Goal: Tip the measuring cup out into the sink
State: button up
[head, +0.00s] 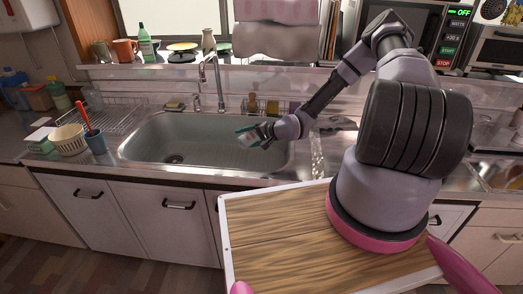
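The sink (200,150) is a wide steel basin in the middle of the counter, with its drain at the lower left. My gripper (252,136) reaches in from the right and hangs over the right part of the sink. Its teal fingers are on either side of a small pale object, which looks like the measuring cup (248,140). The cup seems tilted toward the left, but it is small and partly covered by the fingers. Its contents cannot be made out.
A tall faucet (212,80) stands behind the sink. A wire dish rack (105,118), a cream basket (68,139) and a blue cup (96,142) are to the left. A small caddy (262,106) with bottles stands behind my gripper. The left basin is clear.

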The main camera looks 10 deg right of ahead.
aim_at(239, 141)
jog(key=shift+s+a+f+n+h, duration=0.25)
jog(key=shift+a+n+h, duration=0.15)
jog(key=shift+a+h, duration=0.1)
jog(key=n+t+h, duration=0.1)
jog(key=h, duration=0.1)
jog(key=a+n+t+h+b, duration=0.1)
jog(key=n+h, duration=0.1)
jog(key=s+n+t+h+b, duration=0.1)
jog(key=n+h, duration=0.1)
jog(key=shift+a+r, duration=0.2)
jog(key=shift+a, duration=0.2)
jog(key=shift+s+a+r+n+t+h+b, duration=0.2)
jog(key=shift+a+r+n+t+h+b, duration=0.15)
jog(key=shift+r+n+t+h, duration=0.2)
jog(key=shift+s+a+r+n+t+h+b, duration=0.25)
jog(key=shift+a+r+n+t+h, duration=0.15)
jog(key=shift+n, duration=0.25)
jog(key=shift+d, duration=0.1)
